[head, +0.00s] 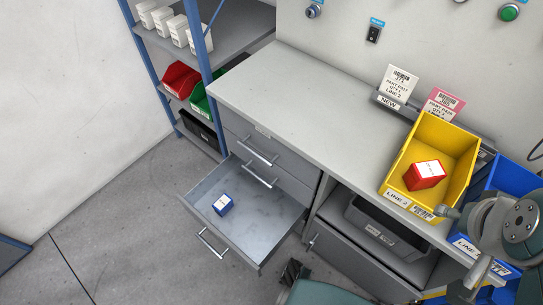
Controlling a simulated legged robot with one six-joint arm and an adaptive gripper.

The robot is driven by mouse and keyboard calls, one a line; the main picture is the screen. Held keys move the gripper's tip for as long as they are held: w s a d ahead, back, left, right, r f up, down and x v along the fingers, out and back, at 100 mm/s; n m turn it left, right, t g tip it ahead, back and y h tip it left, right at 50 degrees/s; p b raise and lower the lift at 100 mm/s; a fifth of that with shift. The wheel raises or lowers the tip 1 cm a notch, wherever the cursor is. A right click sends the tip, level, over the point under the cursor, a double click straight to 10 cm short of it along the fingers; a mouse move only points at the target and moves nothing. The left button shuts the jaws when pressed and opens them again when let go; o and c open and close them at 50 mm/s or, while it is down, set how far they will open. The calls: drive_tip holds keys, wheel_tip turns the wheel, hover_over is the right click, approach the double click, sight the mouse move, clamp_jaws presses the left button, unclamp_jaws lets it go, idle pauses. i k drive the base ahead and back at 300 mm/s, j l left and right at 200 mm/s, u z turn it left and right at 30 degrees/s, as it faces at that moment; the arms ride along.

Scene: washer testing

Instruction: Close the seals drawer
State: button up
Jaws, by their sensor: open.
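The lowest drawer (260,232) of the grey bench cabinet is pulled far out over the floor. Its bar handle (212,244) is on the front panel at lower left. A small blue box (222,204) with a white label lies inside the drawer. I can read no name on the drawer. What looks like my dark gripper (292,272) shows at the bottom edge, to the right of the open drawer's front corner and apart from the handle. It holds nothing I can see, and its fingers are small and partly hidden.
Two upper drawers (258,152) are shut. A yellow bin (402,180) with a red box (426,174) and a blue bin (505,180) stand on the bench at right. A dark crate (385,230) sits on the shelf below.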

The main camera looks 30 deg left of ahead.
sight(260, 219)
drive_tip(key=k+j+u, duration=0.1)
drive_tip(key=u, duration=0.55)
drive_tip(key=l+u, duration=0.15)
drive_tip(key=u, duration=1.6)
drive_tip(key=i+l, duration=0.05)
